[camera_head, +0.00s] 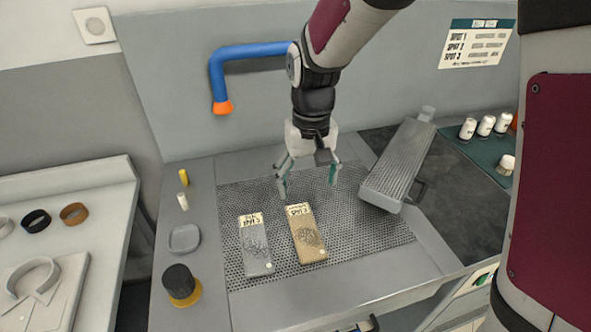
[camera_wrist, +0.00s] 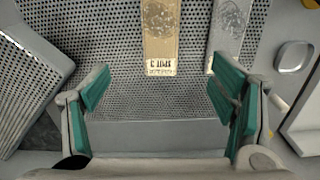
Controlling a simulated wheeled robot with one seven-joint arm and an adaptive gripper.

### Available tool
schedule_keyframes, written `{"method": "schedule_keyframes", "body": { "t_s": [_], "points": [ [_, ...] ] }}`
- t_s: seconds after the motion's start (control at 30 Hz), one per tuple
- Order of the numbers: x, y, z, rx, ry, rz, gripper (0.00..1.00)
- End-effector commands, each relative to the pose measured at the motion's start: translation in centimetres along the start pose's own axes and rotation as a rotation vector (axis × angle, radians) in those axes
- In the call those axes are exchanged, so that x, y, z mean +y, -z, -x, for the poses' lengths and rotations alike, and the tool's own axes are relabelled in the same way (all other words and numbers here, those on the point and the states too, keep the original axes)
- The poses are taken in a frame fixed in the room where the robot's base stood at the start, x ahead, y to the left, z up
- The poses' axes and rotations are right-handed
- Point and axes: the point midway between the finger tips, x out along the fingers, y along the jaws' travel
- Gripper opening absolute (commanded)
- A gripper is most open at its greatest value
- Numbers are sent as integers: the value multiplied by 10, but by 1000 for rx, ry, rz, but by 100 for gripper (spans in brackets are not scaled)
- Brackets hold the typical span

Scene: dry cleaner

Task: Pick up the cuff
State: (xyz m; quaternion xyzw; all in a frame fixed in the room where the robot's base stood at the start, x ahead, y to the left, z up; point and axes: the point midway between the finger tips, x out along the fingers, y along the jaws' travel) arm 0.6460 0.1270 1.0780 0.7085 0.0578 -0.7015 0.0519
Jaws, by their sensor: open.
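My gripper (camera_head: 308,186) is open and empty above the perforated work surface (camera_head: 350,232), pointing down behind the two flat pieces. Its green-padded fingers stand wide apart in the wrist view (camera_wrist: 160,92). A tan flat piece (camera_head: 308,246) and a grey flat piece (camera_head: 256,256), each with a dark patch and a paper label, lie side by side on the surface. Band-like rings lie on the left counter: a brown one (camera_head: 74,214), a black one (camera_head: 36,220) and a partly cut-off white one (camera_head: 4,227). I cannot tell which thing is the cuff.
A slanted grey perforated board (camera_head: 400,165) stands right of my gripper. White bottles (camera_head: 485,126) are at the far right. A blue pipe (camera_head: 245,52) is on the wall. A black-and-yellow pot (camera_head: 181,285) and a small dish (camera_head: 185,239) are at left. A white collar (camera_head: 32,262) lies on the left counter.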

Motion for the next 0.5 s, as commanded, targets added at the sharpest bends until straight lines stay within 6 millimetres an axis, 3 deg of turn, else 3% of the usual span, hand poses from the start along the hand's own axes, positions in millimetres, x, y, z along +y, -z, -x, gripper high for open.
{"method": "schedule_keyframes", "body": {
  "t_s": [0.17,0.5],
  "points": [
    [-5,3,-16,-15,-9,7,78],
    [-4,2,-76,-15,-9,6,78]
  ]
}}
